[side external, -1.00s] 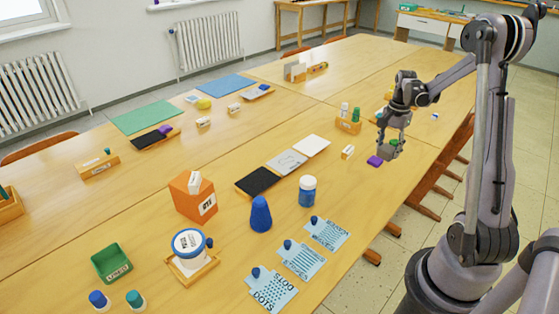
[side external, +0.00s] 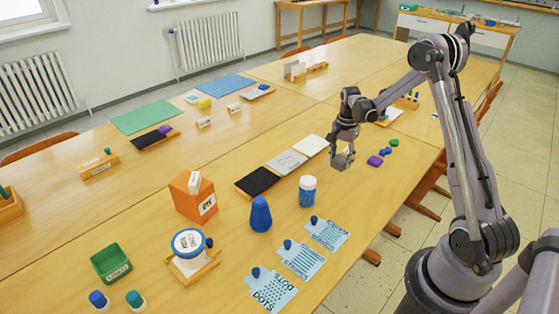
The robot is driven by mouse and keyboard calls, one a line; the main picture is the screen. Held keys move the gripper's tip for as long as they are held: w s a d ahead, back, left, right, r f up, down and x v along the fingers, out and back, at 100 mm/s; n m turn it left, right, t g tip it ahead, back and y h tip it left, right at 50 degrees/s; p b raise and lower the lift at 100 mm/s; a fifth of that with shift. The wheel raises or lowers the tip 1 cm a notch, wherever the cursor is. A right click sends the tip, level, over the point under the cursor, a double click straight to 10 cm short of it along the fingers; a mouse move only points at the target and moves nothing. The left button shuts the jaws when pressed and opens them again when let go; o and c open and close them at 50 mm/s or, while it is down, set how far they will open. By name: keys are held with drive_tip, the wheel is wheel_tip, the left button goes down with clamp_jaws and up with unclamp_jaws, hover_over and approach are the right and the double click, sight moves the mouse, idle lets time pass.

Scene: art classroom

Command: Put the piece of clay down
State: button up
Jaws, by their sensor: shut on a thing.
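My gripper (side external: 341,163) is in the middle of the right half of the near table, low over or at the tabletop. Three small lumps that look like clay lie to the right of my gripper: purple (side external: 374,161), blue (side external: 384,151) and green (side external: 394,142). They are apart from my fingers. I cannot tell whether the fingertips touch the table.
A white tile (side external: 309,145), a grey tile (side external: 286,162) and a black tile (side external: 257,181) lie left of my gripper. A blue-and-white jar (side external: 307,191) stands in front. A blue cone (side external: 261,214) is nearer. Bare table lies right of the jar.

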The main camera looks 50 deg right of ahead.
sight(340, 166)
drive_tip(key=shift+f, duration=1.9)
drive_tip(key=shift+f, duration=0.1)
drive_tip(key=o, duration=1.3)
drive_tip(key=shift+c, duration=0.2)
